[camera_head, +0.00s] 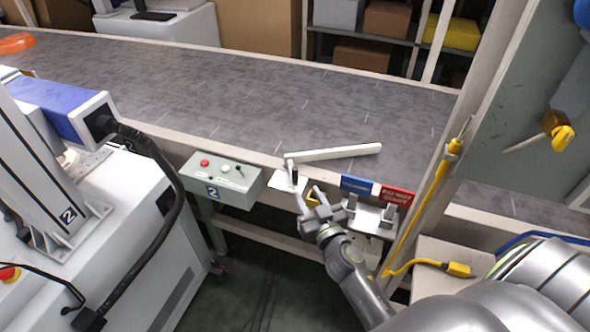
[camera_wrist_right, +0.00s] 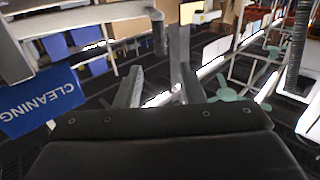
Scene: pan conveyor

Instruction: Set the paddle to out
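The paddle (camera_head: 340,153) is a long white bar lying over the grey conveyor belt, reaching right from its pivot at the near edge. A small upright grey handle (camera_head: 292,172) stands at that pivot, above a white plate (camera_head: 285,182). My right gripper (camera_head: 311,197) is just below and right of the handle, apart from it as far as I can tell. In the right wrist view its two fingers (camera_wrist_right: 160,85) stand apart with nothing between them. The paddle cannot be made out in the wrist view. My left gripper is not in view.
A control box (camera_head: 222,180) with buttons hangs left of the handle. Blue and red signs (camera_head: 372,188) and grey brackets (camera_head: 370,215) sit close right of my gripper. A yellow-trimmed post (camera_head: 430,200) stands further right. A white machine (camera_head: 120,230) fills the left.

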